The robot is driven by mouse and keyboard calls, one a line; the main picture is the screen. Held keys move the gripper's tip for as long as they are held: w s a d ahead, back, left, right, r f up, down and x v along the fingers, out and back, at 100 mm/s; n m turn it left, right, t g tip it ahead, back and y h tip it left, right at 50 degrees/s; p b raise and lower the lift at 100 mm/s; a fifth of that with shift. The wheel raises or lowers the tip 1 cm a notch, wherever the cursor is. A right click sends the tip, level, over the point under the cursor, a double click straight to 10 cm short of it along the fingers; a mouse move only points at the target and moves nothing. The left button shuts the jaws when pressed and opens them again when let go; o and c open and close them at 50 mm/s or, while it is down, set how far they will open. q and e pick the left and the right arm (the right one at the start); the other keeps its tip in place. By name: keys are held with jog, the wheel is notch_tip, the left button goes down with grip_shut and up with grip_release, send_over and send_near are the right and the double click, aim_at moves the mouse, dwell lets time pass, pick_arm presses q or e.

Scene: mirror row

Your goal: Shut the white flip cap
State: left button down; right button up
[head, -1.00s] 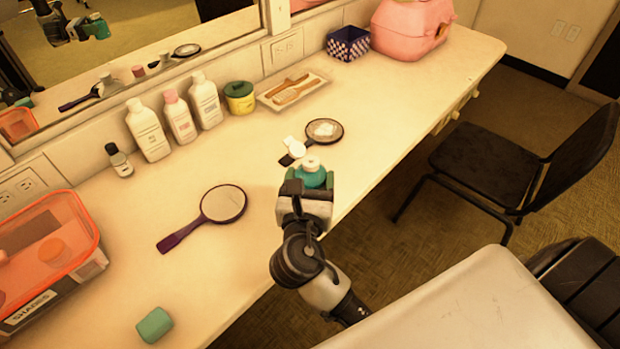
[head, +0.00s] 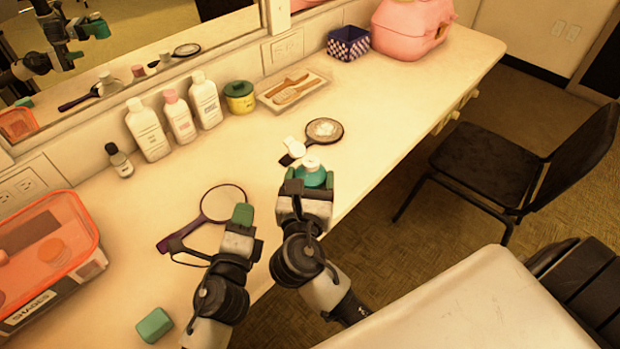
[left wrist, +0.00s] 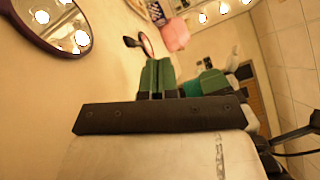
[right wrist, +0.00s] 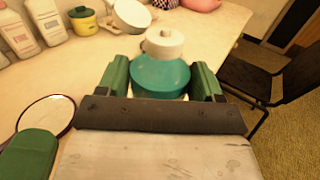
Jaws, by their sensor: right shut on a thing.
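A teal bottle (head: 313,177) with a white top stands near the table's front edge. My right gripper (head: 305,186) is shut around it; in the right wrist view its green fingers (right wrist: 163,82) press on both sides of the teal body (right wrist: 160,74). The white flip cap (head: 293,146) stands open, tilted back to the left of the bottle's spout; it also shows in the right wrist view (right wrist: 131,15). My left gripper (head: 243,214) is left of the bottle, apart from it, above the hand mirror. In the left wrist view its green fingers (left wrist: 158,76) are together and empty.
A hand mirror (head: 222,202) lies under my left gripper, and another (head: 325,130) lies behind the bottle. Several bottles (head: 178,117) stand along the wall. A green block (head: 154,325) and an orange-lidded box (head: 50,255) are at the left. A chair (head: 490,165) stands at right.

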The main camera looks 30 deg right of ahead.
pick_arm(q)
jog(key=w+d+r+n+g+y, duration=0.4)
jog(key=w+d+r+n, duration=0.3)
jog(key=w+r+n, duration=0.5)
jog(key=s+d+r+n+g+y, duration=0.35)
jog(key=s+r+n+g, duration=0.25)
jog(key=r+n+g, duration=0.3)
jog(key=shift+m+t+h, duration=0.3)
jog(key=shift+t+h, duration=0.05)
jog(key=shift+t, duration=0.05)
jog(key=shift+s+d+f, duration=0.1)
jog(key=shift+f, duration=1.35)
jog(key=shift+d+f, duration=0.1)
jog(key=shift+f, duration=1.3)
